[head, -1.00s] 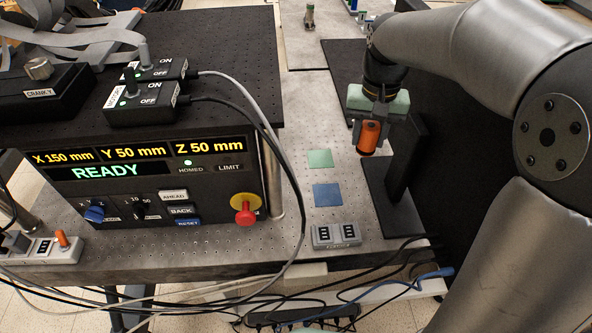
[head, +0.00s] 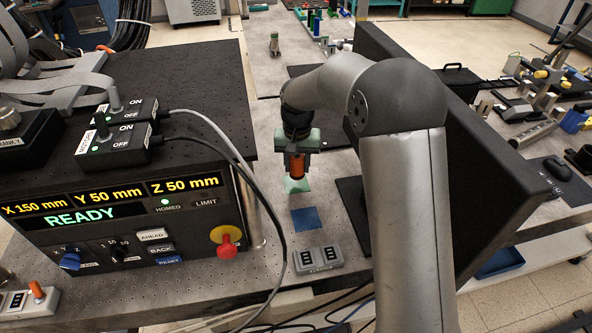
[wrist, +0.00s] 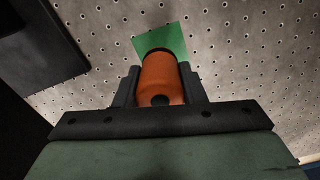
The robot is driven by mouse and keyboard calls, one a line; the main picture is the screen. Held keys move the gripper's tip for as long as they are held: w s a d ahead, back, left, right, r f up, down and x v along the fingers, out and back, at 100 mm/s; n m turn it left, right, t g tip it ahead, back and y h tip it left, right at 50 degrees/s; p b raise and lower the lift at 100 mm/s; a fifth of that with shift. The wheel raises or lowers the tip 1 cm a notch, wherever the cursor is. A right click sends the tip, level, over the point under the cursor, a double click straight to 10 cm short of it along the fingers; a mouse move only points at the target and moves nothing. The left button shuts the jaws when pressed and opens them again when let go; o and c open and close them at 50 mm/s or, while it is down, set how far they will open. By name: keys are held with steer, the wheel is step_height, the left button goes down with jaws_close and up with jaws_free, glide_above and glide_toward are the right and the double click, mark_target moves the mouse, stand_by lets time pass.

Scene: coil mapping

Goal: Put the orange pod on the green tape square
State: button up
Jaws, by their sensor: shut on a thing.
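The orange pod (head: 297,166) is an upright orange cylinder with a dark lower end, held between the fingers of my gripper (head: 298,158). In the wrist view the orange pod (wrist: 163,80) sits between the two dark fingers of my gripper (wrist: 160,95). I cannot tell whether the pod touches the bench.
A blue tape square (head: 306,219) lies in front of the green one. A grey switch box (head: 318,258) sits nearer the bench edge. A control console (head: 130,215) with cables stands to the left, and a large black panel (head: 480,190) to the right.

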mark_target(296, 172)
steer(key=shift+w+a+f, duration=0.2)
steer(key=shift+f, duration=1.55)
steer(key=shift+f, duration=0.1)
steer(key=shift+f, duration=0.15)
steer(key=o, duration=1.1)
